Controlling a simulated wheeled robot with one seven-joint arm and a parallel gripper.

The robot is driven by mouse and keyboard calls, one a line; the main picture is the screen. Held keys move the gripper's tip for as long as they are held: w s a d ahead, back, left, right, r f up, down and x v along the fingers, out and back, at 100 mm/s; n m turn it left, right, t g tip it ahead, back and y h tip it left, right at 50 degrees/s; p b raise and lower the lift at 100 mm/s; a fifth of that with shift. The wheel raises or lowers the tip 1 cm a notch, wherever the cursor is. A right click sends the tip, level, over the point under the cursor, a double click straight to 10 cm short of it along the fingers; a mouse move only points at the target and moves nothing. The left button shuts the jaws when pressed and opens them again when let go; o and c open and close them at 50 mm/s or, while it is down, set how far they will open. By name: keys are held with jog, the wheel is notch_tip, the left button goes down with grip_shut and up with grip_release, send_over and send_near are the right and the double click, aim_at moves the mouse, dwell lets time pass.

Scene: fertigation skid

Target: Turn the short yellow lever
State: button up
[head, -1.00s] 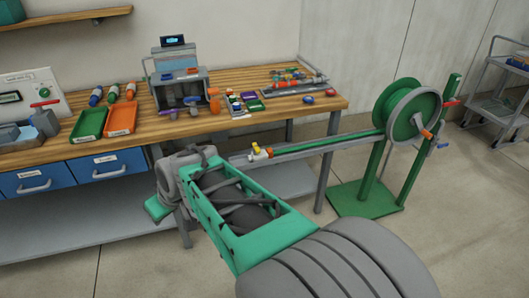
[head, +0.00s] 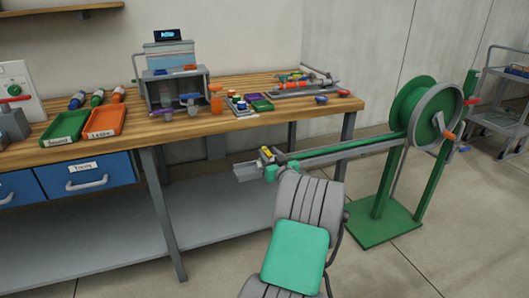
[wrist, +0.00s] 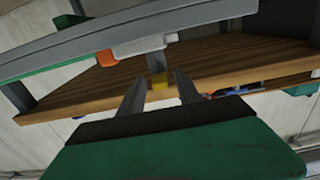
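The short yellow lever (head: 266,153) sits on a valve at the left end of the grey arm of the hose reel, just in front of the workbench. In the wrist view the lever (wrist: 160,82) shows as a small yellow block below a pale fitting (wrist: 145,46). My gripper (wrist: 160,77) is open, with its two grey fingers apart. The lever appears between the fingertips, with a gap on both sides; how far it lies beyond them I cannot tell. In the head view my arm partly hides the gripper and the valve.
The grey arm (head: 345,151) runs right to the green hose reel (head: 412,105) on its green stand. The wooden workbench (head: 190,124) stands close behind, with an orange tray (head: 106,120) and a green tray (head: 64,128). Floor is clear around the stand.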

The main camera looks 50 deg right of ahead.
aim_at(266, 149)
jog(key=x, duration=0.3)
jog(key=shift+w, duration=0.15)
jog(key=shift+c, duration=0.2)
grip_shut()
